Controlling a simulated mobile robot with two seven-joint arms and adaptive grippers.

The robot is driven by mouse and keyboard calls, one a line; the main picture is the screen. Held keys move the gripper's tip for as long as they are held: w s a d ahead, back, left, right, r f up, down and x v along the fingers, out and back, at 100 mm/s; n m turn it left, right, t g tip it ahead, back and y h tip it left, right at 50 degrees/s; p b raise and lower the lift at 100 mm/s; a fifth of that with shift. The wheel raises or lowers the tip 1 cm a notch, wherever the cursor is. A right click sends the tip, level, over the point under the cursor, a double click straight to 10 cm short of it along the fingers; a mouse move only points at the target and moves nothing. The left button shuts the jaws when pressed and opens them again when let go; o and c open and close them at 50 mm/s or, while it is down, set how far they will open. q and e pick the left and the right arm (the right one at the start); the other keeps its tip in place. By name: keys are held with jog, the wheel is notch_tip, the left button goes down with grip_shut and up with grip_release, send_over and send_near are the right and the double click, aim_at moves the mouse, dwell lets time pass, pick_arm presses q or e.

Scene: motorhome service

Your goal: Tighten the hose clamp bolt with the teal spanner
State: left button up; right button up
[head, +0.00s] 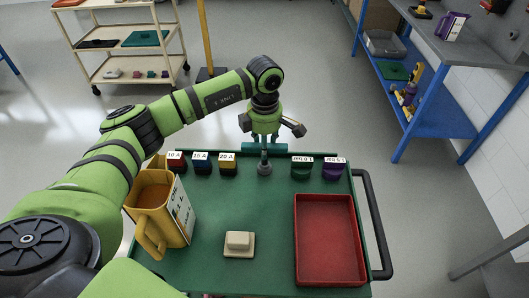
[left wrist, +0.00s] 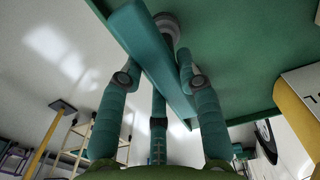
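The teal spanner (head: 281,147) looks like a T-shaped tool, its bar crosswise over the back edge of the green cart. A short stem runs down from it to a round grey piece (head: 265,169) on the cart top. My left gripper (head: 265,144) points down at the bar from above. In the left wrist view its fingertips (left wrist: 163,62) close in on both sides of the teal bar (left wrist: 130,22) and appear to touch it. The grey piece (left wrist: 172,27) shows behind the bar. I cannot make out the hose clamp or its bolt. My right gripper is out of view.
The green cart (head: 210,265) carries a yellow jug (head: 160,210), several labelled pots, a cream block (head: 239,242) and a red tray (head: 328,240). Its black handle (head: 377,225) is at right. A blue-framed bench (head: 430,115) and a shelf trolley (head: 120,65) stand beyond open floor.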

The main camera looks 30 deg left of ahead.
pick_arm(q)
grip_shut()
jog(key=shift+w+r+b, duration=0.1)
jog(key=shift+r+b, duration=0.3)
jog(key=shift+r, duration=0.2)
notch_tip(320, 180, up, 3)
jog(key=shift+f+b, duration=0.1)
jog(key=shift+b, duration=0.6)
jog(key=w+d+r+b, duration=0.1)
jog(key=d+r+b, duration=0.2)
jog(key=d+r, duration=0.4)
jog(key=shift+w+d, duration=0.3)
jog(key=shift+d, duration=1.95)
